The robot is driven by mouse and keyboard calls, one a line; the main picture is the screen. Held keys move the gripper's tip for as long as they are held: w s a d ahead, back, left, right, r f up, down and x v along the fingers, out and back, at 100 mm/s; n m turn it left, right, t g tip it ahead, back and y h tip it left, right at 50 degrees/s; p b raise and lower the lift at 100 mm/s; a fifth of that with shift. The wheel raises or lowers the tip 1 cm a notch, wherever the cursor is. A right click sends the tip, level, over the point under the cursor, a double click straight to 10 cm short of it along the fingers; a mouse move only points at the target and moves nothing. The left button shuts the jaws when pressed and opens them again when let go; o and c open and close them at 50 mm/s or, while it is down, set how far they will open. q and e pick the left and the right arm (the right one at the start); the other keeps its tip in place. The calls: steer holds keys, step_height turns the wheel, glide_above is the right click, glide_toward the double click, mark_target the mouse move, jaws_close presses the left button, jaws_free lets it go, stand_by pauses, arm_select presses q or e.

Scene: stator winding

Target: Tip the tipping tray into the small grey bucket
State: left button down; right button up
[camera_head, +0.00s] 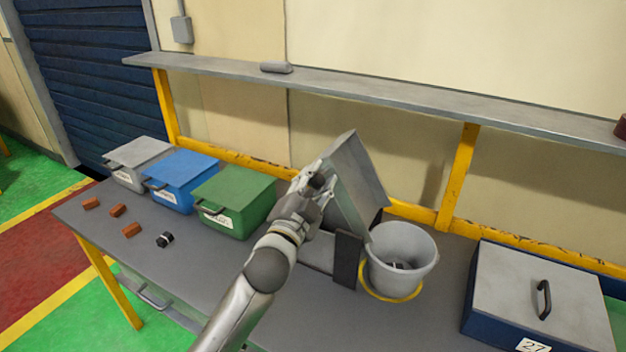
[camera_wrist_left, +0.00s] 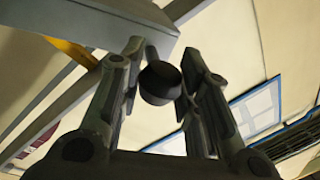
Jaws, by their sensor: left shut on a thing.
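The grey metal tipping tray (camera_head: 357,180) is tilted steeply, its lower end at the left rim of the small grey bucket (camera_head: 408,248). I cannot tell whether they touch. A few small dark pieces lie in the bucket's bottom. My left gripper (camera_head: 318,184) is shut on the tray's handle, at the tray's left side. In the left wrist view a dark round knob (camera_wrist_left: 160,83) sits between the fingers, with the tray's grey underside or edge (camera_wrist_left: 105,22) at upper left. The tray's inner face is partly hidden. My right gripper is not in view.
A dark upright plate (camera_head: 346,260) stands left of the bucket. Grey, blue and green lidded boxes (camera_head: 235,200) line the bench's left back. Several orange-brown blocks (camera_head: 131,230) and a black part (camera_head: 165,240) lie in front. A large lidded box (camera_head: 535,295) stands right; a shelf (camera_head: 400,95) runs behind.

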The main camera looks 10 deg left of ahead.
arm_select(q)
steer(key=shift+r, duration=0.2)
steer(key=c, duration=1.3)
jaws_free()
steer(key=shift+d, duration=0.1)
steer(key=shift+o, duration=1.3)
steer(key=shift+d, duration=0.1)
steer(key=shift+f, duration=0.1)
steer(key=shift+s+f, duration=0.15)
steer(key=shift+s, duration=0.05)
steer(key=v, duration=1.1)
steer(key=shift+s, duration=0.3)
